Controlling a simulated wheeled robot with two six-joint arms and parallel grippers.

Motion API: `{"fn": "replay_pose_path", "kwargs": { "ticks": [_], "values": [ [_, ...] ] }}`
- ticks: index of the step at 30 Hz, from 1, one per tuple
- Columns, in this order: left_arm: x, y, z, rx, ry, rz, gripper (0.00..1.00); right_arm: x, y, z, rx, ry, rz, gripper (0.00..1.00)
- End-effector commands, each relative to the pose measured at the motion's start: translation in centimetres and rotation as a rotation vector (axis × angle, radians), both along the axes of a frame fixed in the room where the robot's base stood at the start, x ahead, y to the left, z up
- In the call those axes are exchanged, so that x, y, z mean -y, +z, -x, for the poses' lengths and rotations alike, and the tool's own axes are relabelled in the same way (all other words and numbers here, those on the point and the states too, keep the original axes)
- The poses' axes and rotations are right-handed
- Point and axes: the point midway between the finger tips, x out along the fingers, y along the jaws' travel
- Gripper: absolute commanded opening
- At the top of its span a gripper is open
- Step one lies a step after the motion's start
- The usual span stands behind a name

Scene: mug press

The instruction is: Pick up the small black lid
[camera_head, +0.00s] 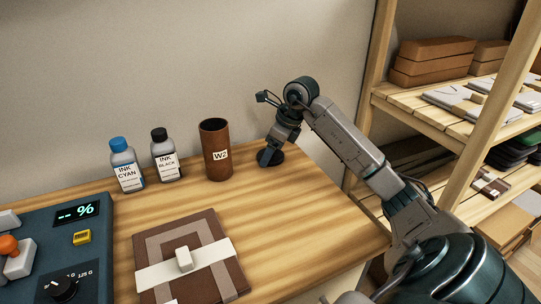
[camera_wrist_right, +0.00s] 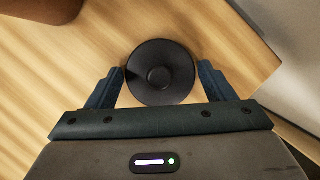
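The small black lid (camera_wrist_right: 160,72) is a round black disc with a raised middle. It lies between the two fingers of my right gripper in the right wrist view (camera_wrist_right: 161,68), with a finger at each side and little or no gap. My right gripper is open about the lid's width; no firm grip is visible. In the head view, my right gripper (camera_head: 275,147) points down at the table, right of the brown W2 cylinder (camera_head: 216,150). The dark lid (camera_head: 270,158) shows under it, partly hidden, at table level. My left gripper is out of view.
A black ink bottle (camera_head: 167,157) and a cyan one (camera_head: 125,165) stand left of the cylinder. A brown box with a white band (camera_head: 218,252) and a blue control panel (camera_head: 90,260) lie in front. The wall is close behind; shelves (camera_head: 440,110) stand right.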

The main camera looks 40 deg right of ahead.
Motion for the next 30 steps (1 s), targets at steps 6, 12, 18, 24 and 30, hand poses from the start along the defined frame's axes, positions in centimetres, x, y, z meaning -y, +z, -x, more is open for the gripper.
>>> {"fn": "replay_pose_path", "kwargs": {
  "ticks": [6,12,18,24,30],
  "values": [
    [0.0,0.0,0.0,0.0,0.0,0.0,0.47,0.0,0.0,0.0,0.0,0.0,0.0,0.47],
    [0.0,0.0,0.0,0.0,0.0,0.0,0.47,0.0,0.1,0.0,0.0,0.0,0.0,0.47],
    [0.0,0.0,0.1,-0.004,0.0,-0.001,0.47,0.0,1.2,0.0,0.002,0.001,-0.001,0.47],
    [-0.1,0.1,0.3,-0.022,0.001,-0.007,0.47,0.0,3.9,-0.1,0.004,0.001,-0.001,0.47],
    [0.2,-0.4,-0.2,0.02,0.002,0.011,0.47,-2.4,3.8,3.6,0.0,0.004,0.008,0.47]
  ]
}}
